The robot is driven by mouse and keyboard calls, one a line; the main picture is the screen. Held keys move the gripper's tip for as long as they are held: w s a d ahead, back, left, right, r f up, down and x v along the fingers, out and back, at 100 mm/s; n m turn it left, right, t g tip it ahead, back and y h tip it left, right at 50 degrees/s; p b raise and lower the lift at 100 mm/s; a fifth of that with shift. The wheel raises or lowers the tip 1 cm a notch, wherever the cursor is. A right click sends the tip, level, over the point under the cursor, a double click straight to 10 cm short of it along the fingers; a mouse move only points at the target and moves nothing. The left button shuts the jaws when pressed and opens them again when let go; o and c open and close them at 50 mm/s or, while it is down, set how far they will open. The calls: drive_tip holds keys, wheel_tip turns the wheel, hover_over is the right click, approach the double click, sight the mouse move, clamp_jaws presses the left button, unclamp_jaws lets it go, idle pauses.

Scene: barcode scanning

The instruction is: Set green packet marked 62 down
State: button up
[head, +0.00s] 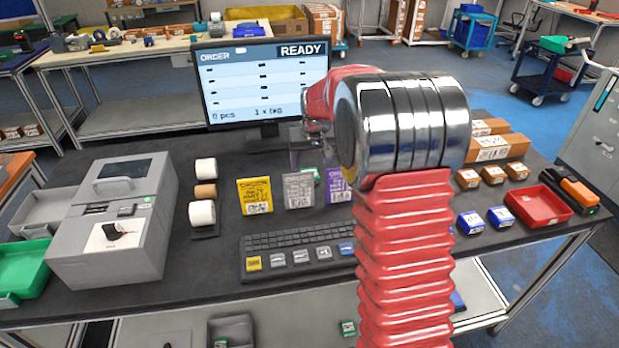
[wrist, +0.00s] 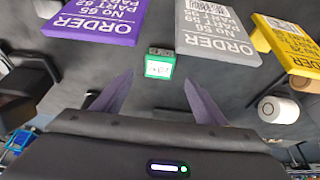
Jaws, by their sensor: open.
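A small green packet with a white label (wrist: 159,63) sits on the dark table top in the wrist view, its number too small to read. It lies just beyond my gripper's fingertips (wrist: 154,82), between the purple and grey order cards. My gripper is open, with a finger to either side below the packet and nothing between them. In the head view, a green bit of the packet (head: 317,174) shows between the grey and purple cards, mostly hidden. My gripper (head: 308,155) shows faintly below the monitor, partly hidden by my arm.
Order cards in yellow (head: 254,195), grey (head: 298,190) and purple (head: 338,187) stand behind a keyboard (head: 297,252). A monitor (head: 265,80) reads READY. White rolls (head: 202,213) stand left of the cards. A red tray (head: 541,205) is at the right. Another green packet (head: 348,327) is below the table top.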

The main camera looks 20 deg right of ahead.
drive_tip(key=shift+x, duration=2.65)
drive_tip(key=shift+s, duration=0.2)
drive_tip(key=shift+c, duration=0.6)
drive_tip(key=c, duration=1.2)
drive_tip(key=shift+r, duration=0.15)
wheel_tip(320, 180, up, 10)
drive_tip(key=shift+f, duration=0.15)
